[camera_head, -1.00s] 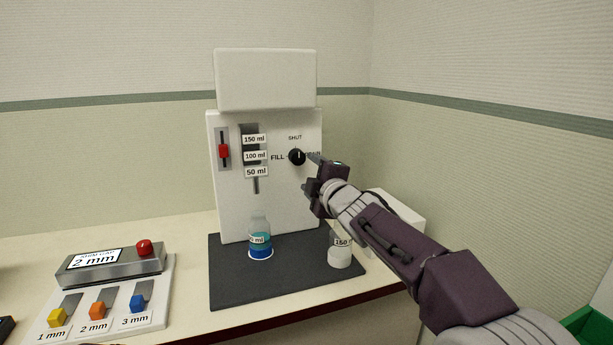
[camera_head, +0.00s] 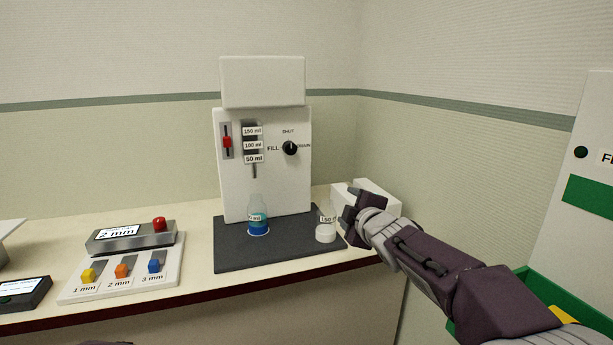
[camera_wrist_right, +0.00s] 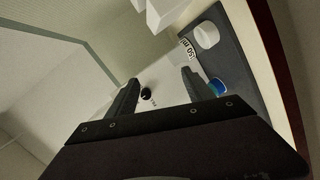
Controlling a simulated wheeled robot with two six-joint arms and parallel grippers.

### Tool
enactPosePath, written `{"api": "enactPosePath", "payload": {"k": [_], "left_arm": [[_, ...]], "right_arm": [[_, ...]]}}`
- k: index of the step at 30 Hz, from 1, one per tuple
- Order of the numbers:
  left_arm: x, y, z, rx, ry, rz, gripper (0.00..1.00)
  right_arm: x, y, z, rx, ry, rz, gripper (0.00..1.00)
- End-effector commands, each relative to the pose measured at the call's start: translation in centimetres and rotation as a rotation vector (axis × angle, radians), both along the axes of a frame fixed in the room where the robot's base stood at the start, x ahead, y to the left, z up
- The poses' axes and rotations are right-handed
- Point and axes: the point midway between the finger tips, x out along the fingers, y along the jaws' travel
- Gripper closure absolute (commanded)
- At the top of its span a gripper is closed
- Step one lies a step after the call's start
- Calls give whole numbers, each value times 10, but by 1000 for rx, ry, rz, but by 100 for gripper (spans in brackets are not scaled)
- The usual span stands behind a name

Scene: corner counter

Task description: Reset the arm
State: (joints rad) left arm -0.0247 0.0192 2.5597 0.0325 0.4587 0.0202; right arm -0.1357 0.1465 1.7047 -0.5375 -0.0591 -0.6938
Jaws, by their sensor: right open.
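My right arm comes in from the right in the head view, and its gripper (camera_head: 347,217) hangs at the right end of the counter, beside the dark mat and in front of a white box. In the right wrist view the two fingers of this gripper (camera_wrist_right: 158,84) are spread, with nothing between them. The white dispenser (camera_head: 262,180) with its black knob (camera_head: 290,148) stands left of the gripper, apart from it.
On the dark mat (camera_head: 270,262) stand a bottle with blue liquid (camera_head: 258,222) and a white-based bottle (camera_head: 326,234), close left of the gripper. A white box (camera_head: 380,197) is behind it. A button panel (camera_head: 125,270) lies left. A green bin (camera_head: 530,290) is at right.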

Motion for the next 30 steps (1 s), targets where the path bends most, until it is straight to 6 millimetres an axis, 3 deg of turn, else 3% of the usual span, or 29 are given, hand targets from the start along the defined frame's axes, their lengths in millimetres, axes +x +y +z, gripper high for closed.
{"api": "enactPosePath", "payload": {"k": [5,8,12,15,18,24,25,27,30], "left_arm": [[0,0,0,0,0,0,69],[0,0,0,0,0,0,69],[0,0,0,0,0,0,69],[0,0,0,0,0,0,69],[0,0,0,0,0,0,69],[0,0,0,0,0,0,69],[0,0,0,0,0,0,69],[0,0,41,0,1,0,69],[0,0,73,0,-1,0,69]], "right_arm": [[-29,-33,-75,114,208,-120,40],[-61,-53,-132,214,373,-227,40],[-136,-76,-221,394,651,-445,40],[-191,-83,-267,505,817,-600,40],[-241,-83,-300,592,952,-742,40],[-331,-74,-338,775,1173,-1081,40],[-334,-74,-338,821,1172,-1144,40],[-331,-74,-296,811,1167,-1127,40],[-331,-74,-264,810,1167,-1124,40]]}}
